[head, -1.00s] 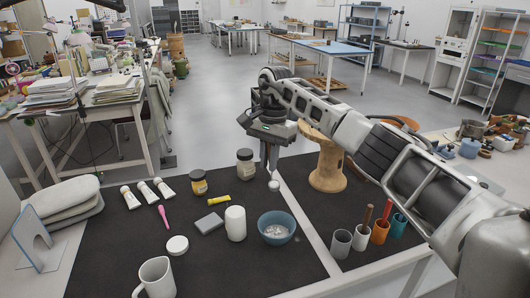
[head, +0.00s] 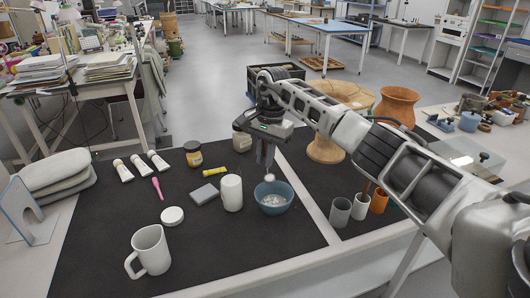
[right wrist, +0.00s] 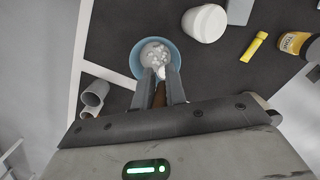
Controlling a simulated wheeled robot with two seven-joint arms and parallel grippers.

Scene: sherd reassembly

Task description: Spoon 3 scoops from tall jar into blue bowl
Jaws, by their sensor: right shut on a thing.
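The blue bowl (head: 285,208) stands on the dark mat with white material inside. My right gripper (head: 266,158) points down over it, shut on a spoon. The spoon's pale, whitish end (head: 269,178) is at the bowl's far side, just above or inside the rim; I cannot tell if it touches. In the right wrist view the spoon's brown handle (right wrist: 159,95) runs between the fingers, and its tip overlaps the bowl (right wrist: 137,62). A tall white jar (head: 231,192) stands upright just left of the bowl. My left gripper is not in view.
A white lid (head: 172,215), a grey block (head: 204,194) and a white mug (head: 150,250) lie to the left. Grey cups (head: 340,211) and a wooden stand (head: 326,149) are at right. The front mat is mostly clear.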

